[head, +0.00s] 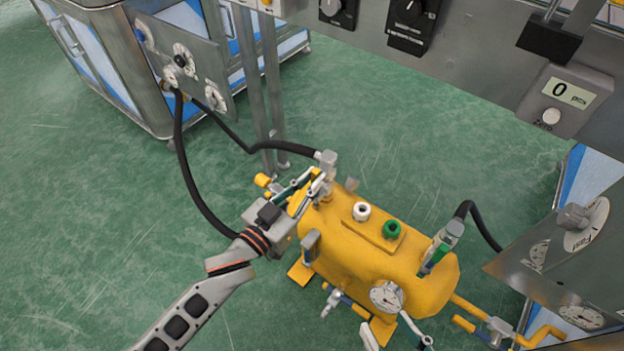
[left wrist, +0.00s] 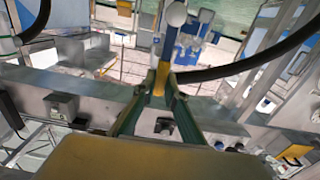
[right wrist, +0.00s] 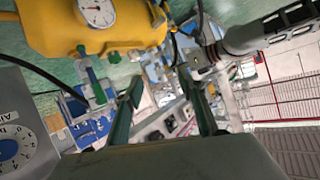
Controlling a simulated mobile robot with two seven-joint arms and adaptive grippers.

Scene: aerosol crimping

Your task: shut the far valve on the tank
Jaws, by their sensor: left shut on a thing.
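The yellow tank (head: 370,250) lies on the green floor. Its far valve (head: 327,162) is a grey fitting with a black hose at the tank's far left end. My left gripper (head: 312,187) is at this valve. In the left wrist view its fingertips (left wrist: 162,88) close on a narrow yellow and blue handle (left wrist: 160,76). The fingers partly hide the handle in the head view. Another valve (head: 440,246) with a green handle stands at the tank's right end. My right gripper (right wrist: 163,98) is open and empty, near the tank's gauge side.
A pressure gauge (head: 387,296) and white and green caps (head: 391,229) are on the tank. Black hoses (head: 185,160) run to the cabinet (head: 180,70) at left. Metal panels (head: 560,250) stand close at right, with yellow pipes below. The floor at left is clear.

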